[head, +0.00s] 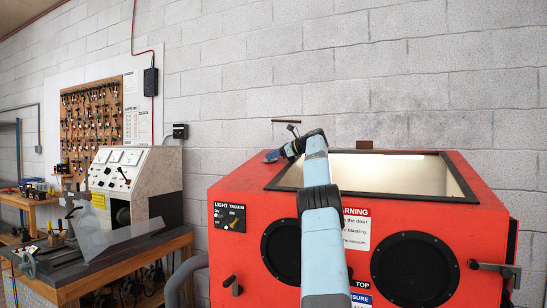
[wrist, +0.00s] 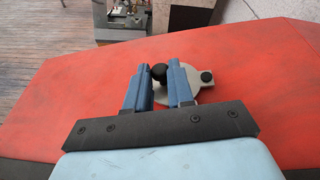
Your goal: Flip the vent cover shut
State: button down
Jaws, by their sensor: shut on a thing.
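My gripper (wrist: 159,70) has two blue fingers, shut on a black ball knob (wrist: 159,73) at their tips. A grey round metal plate (wrist: 203,92), which looks like the vent cover, shows behind and beside the fingers on the red cabinet top. A smaller black knob (wrist: 207,76) sits on its right lobe. The fingers hide much of the plate, so I cannot tell how far it covers any opening. In the head view my gripper (head: 271,156) is low over the left end of the cabinet top; the plate cannot be made out there.
The red blasting cabinet (head: 240,258) has a black-framed window (head: 400,172) right of my gripper and round black glove ports (head: 414,270) in front. A light-and-vacuum switch panel (head: 230,216) is on its front. A workbench with a test machine (head: 122,180) stands left. A block wall is behind.

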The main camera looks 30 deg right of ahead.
jog(key=shift+f, duration=0.15)
jog(key=c, duration=1)
grip_release()
jog(key=v, duration=1.2)
jog(key=shift+s+d, duration=0.2)
jog(key=shift+s+d+r, duration=0.3)
jog(key=shift+s+r, duration=0.05)
jog(key=shift+s, duration=0.15)
jog(key=shift+r, duration=0.1)
